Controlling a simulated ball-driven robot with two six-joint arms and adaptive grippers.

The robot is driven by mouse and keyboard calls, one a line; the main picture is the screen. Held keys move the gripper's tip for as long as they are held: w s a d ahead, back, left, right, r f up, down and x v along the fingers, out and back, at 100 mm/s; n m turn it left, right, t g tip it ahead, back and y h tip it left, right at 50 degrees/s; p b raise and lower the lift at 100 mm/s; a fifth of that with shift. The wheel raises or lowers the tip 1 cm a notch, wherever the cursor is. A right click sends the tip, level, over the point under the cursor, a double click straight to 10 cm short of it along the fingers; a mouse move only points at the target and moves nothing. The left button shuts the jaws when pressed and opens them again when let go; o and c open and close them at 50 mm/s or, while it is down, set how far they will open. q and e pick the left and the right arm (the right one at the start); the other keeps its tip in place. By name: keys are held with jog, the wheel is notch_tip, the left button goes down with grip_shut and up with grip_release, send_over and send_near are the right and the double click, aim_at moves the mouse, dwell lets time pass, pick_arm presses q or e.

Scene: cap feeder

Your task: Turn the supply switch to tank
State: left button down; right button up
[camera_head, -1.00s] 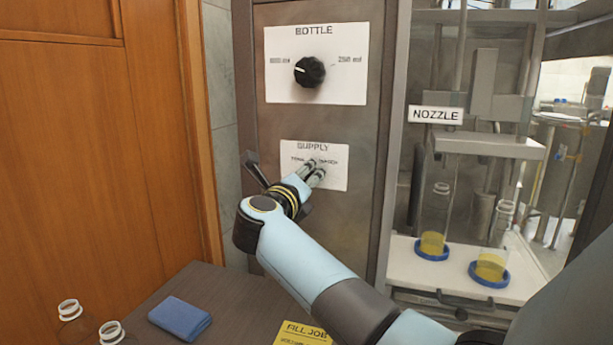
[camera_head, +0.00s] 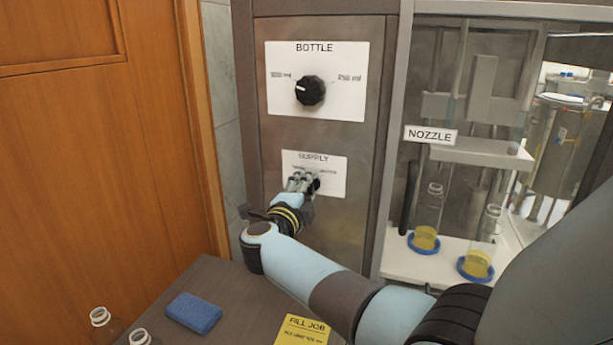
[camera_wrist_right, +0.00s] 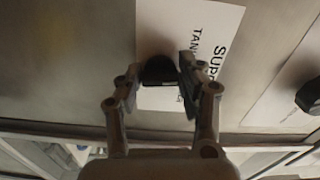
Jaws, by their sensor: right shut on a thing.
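The supply switch (camera_head: 315,186) is a small black knob on a white label plate headed SUPPLY (camera_head: 338,164), on the grey cabinet front. My right gripper (camera_head: 302,180) reaches up to it from below. In the right wrist view, the gripper (camera_wrist_right: 158,82) has one finger on each side of the black knob (camera_wrist_right: 158,70) and is shut on it. Part of the plate with the word TANK (camera_wrist_right: 196,40) shows beside the fingers. The fingers hide much of the switch, and I cannot tell which way it points. My left gripper is not in view.
A black BOTTLE knob (camera_head: 310,90) sits above on its own plate. At right, a nozzle bay (camera_head: 400,257) holds two bottles with yellow liquid on blue rings. A blue sponge-like block (camera_head: 194,313), a yellow FILL JOB card (camera_head: 302,331) and clear bottles are on the dark table below.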

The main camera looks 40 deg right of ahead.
jog(key=shift+f+n+p, duration=0.2)
jog(key=shift+n+p, duration=2.25)
jog(key=shift+n, duration=1.25)
jog(key=shift+s, duration=0.1)
jog(key=o, duration=1.2)
jog(key=shift+c, duration=0.2)
jog(key=v, duration=1.2)
